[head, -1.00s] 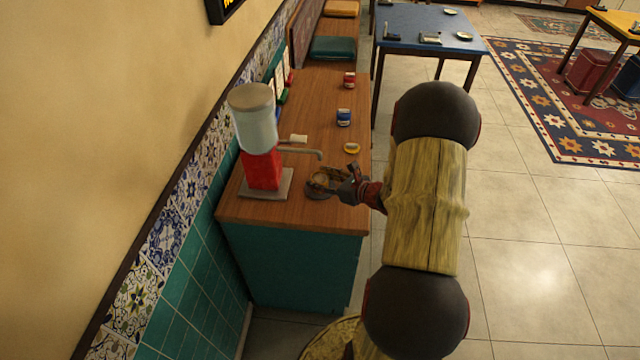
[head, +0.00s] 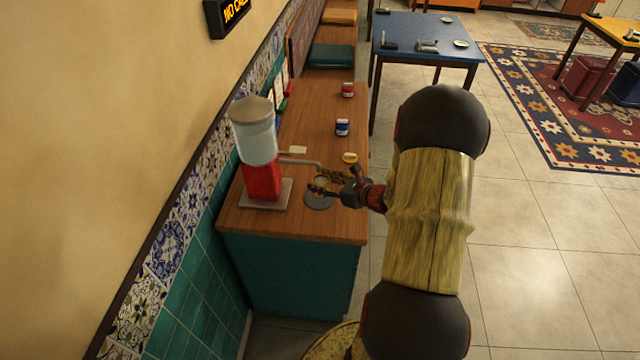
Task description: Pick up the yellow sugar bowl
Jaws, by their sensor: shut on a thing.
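A small yellow-and-white round thing (head: 350,157), which looks like the yellow sugar bowl, stands on the wooden counter (head: 270,226) behind my gripper. It is apart from the jaws. My gripper (head: 328,186) reaches in from the right, low over the counter's near end. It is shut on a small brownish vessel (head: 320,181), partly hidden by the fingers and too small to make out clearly. A round grey disc (head: 318,201) lies on the counter under it.
A red dispenser (head: 261,181) with a clear tank and a thin spout stands left of my gripper. Blue (head: 342,128) and red (head: 347,90) jars stand farther along the counter. A tiled wall (head: 172,238) borders the left side. Open floor lies to the right.

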